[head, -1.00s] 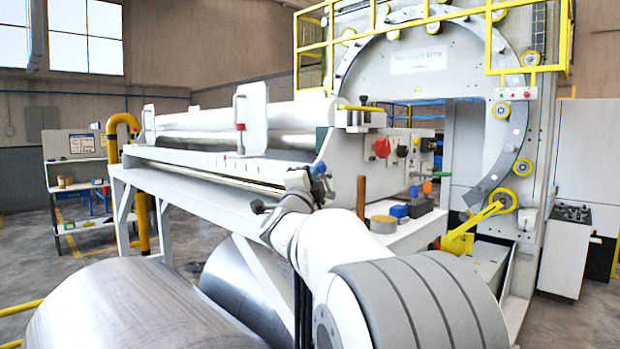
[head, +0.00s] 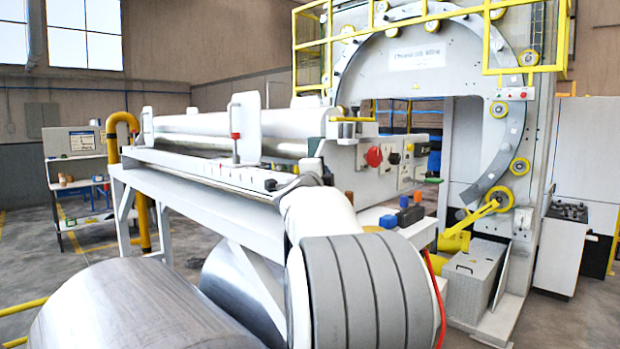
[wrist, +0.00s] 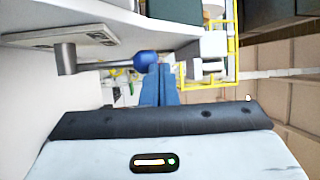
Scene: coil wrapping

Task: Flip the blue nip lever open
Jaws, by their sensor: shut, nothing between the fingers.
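The nip lever shows in the wrist view as a thin grey rod with a round blue knob (wrist: 145,61) at its right end. The rod runs left to a grey cylindrical pivot (wrist: 66,58) below a white machine surface. My gripper (wrist: 160,72) has its blue fingers shut and empty. The fingertips are right beside the knob, at its right and lower side; I cannot tell whether they touch it. In the head view my own arm hides the gripper and the lever.
The white roller frame (head: 190,165) with long metal rollers runs to the left. A control panel with a red knob (head: 374,157) is right of my arm, above a shelf with a blue block (head: 389,221) and an orange block (head: 417,198). Large steel coils (head: 120,310) lie in front.

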